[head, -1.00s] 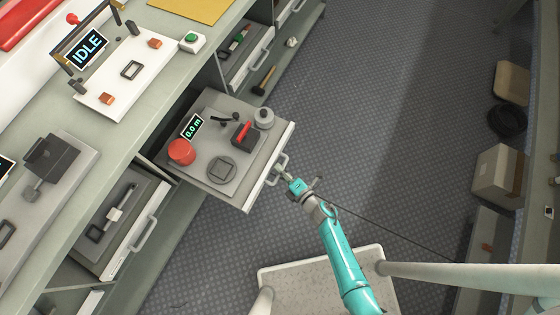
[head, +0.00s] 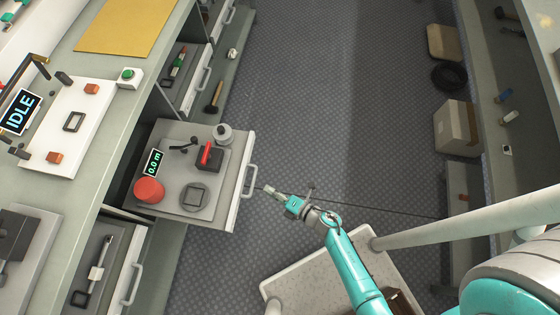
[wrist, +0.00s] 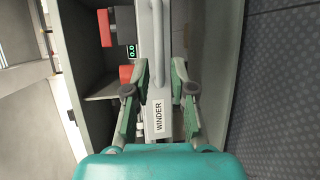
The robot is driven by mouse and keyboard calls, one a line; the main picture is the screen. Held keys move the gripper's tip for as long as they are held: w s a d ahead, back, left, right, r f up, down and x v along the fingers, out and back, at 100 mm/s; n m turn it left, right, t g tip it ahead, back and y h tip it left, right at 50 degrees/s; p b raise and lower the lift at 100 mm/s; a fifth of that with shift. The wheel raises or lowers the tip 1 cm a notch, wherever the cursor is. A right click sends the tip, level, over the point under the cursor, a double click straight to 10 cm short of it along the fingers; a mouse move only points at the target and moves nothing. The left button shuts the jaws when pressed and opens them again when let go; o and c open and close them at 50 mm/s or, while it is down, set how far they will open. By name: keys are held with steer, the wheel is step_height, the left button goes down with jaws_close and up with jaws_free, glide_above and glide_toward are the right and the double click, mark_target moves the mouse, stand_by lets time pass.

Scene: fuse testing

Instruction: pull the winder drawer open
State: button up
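The winder drawer (head: 243,185) stands pulled out from under the bench, with its tray (head: 215,205) in full view. Its bar handle (head: 251,181) is on the white front. In the wrist view the front carries the label WINDER (wrist: 158,115), and the handle (wrist: 157,40) lies ahead of the fingers. My gripper (head: 268,190) is just right of the handle, apparently a little clear of it. In the wrist view my gripper (wrist: 160,82) has its fingers spread, with nothing clamped between them.
The drawer bears a red cylinder (head: 149,190), a small display reading 0.0 m (head: 153,163) and a red-lever block (head: 208,156). Another drawer (head: 115,265) is below left. Boxes (head: 456,128) stand at the right. The floor (head: 320,110) between is clear.

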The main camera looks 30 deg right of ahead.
steer(key=shift+v, duration=1.85)
